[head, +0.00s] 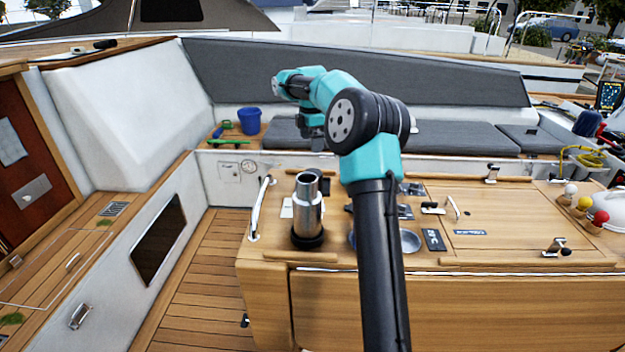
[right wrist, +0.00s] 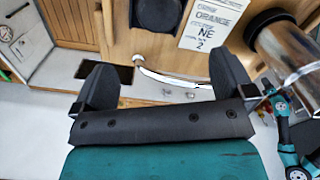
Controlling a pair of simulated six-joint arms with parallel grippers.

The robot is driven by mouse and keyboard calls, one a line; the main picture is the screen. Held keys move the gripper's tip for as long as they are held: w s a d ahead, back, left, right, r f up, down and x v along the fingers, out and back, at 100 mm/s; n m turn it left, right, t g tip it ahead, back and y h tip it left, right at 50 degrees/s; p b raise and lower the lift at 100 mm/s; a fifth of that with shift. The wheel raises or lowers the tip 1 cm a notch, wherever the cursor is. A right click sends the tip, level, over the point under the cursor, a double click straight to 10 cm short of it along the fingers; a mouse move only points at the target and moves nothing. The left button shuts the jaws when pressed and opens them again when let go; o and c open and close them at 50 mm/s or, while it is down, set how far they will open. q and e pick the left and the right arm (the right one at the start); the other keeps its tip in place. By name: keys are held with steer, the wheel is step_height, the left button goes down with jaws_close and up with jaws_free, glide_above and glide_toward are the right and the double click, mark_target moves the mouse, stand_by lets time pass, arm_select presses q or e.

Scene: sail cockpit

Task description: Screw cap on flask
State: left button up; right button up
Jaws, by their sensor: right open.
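The steel flask (head: 308,216) stands upright on the wooden table, with a black base and a narrower bare neck. In the right wrist view the flask (right wrist: 286,46) is at the upper right edge, outside the jaws. A black round piece (right wrist: 158,12) lies at the top of that view; it may be the cap, but I cannot tell for sure. In the head view it is mostly hidden behind the flask. My right gripper (right wrist: 162,74) is open and empty. In the head view the right gripper (head: 312,130) hangs above and beyond the flask, partly hidden by my arm. My left gripper is not in view.
A white printed card (right wrist: 212,24) lies beside the flask. A white handrail (head: 260,208) runs along the table's left edge. A metal bowl (head: 410,240) is partly behind my arm. A blue bucket (head: 249,120) stands on the far bench. Table fittings (head: 432,208) are to the right.

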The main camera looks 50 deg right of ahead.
step_height(320, 180, down, 10)
steer(key=shift+r, duration=0.25)
steer(key=shift+f, duration=0.1)
steer(key=shift+d+f, duration=0.15)
steer(key=shift+f, duration=1.15)
steer(key=shift+d+f, duration=0.1)
steer(key=shift+f, duration=1.15)
steer(key=shift+c, duration=0.4)
steer(key=c, duration=0.8)
step_height(320, 180, up, 10)
steer(key=shift+r, duration=0.1)
